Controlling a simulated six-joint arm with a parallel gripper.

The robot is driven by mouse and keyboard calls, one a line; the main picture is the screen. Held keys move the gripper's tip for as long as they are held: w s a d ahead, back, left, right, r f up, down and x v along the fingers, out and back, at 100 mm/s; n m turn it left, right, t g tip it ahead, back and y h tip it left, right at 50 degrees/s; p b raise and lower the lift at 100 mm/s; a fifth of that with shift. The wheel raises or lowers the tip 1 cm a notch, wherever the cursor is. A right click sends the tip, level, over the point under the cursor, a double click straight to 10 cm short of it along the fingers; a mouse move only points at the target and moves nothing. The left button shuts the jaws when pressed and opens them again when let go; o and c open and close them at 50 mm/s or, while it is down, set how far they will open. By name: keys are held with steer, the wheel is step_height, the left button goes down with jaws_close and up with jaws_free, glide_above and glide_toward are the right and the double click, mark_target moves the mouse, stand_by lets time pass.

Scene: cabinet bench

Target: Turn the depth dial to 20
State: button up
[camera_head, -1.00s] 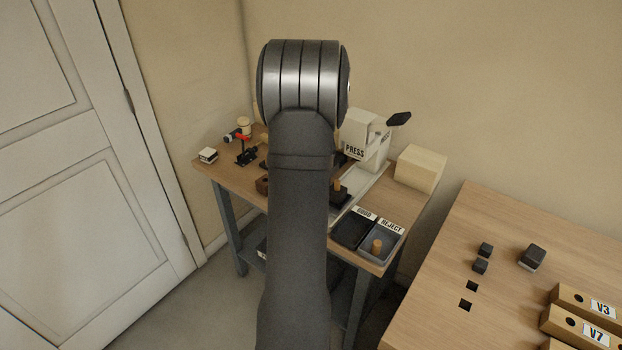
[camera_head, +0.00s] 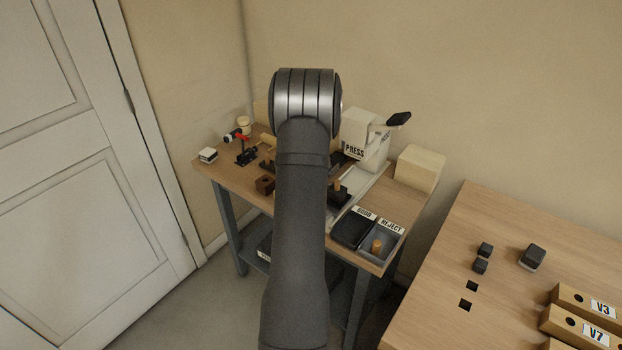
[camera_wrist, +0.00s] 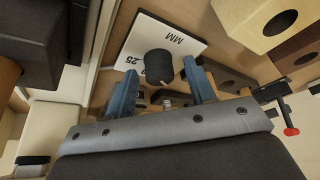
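The depth dial is a black round knob (camera_wrist: 158,64) on a white plate (camera_wrist: 178,38) marked "MM" and "25" in the wrist view. The other markings are partly covered, and I cannot read the dial's setting. My gripper (camera_wrist: 161,70) is open, its two blue fingers apart. The knob appears between the fingertips, with a visible gap on its right side. I cannot tell whether the fingers reach down around it. In the head view my arm hides the dial and the gripper.
A white press (camera_head: 366,139) and a cream block (camera_head: 419,168) stand at the bench's back right. Good (camera_head: 352,231) and reject (camera_head: 374,246) trays lie in front. A red-handled clamp (camera_head: 245,150) is at the left. Wooden blocks with holes (camera_wrist: 262,22) lie right of the dial.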

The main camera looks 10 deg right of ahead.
steer(key=c, duration=0.9)
steer(key=shift+c, duration=0.2)
steer(key=shift+m, duration=0.4)
steer(key=m+h, duration=0.1)
steer(key=m, duration=0.1)
steer(key=m+h, duration=0.1)
steer(key=m, duration=0.2)
steer(key=shift+a+g, duration=0.2)
steer(key=shift+g, duration=0.2)
steer(key=m+h, duration=0.1)
steer(key=m, duration=0.2)
steer(key=m+g+h, duration=0.1)
steer(key=m, duration=0.1)
steer(key=shift+w+m, duration=0.15)
steer(key=shift+m, duration=0.25)
steer(key=shift+g, duration=0.3)
steer(key=o, duration=1)
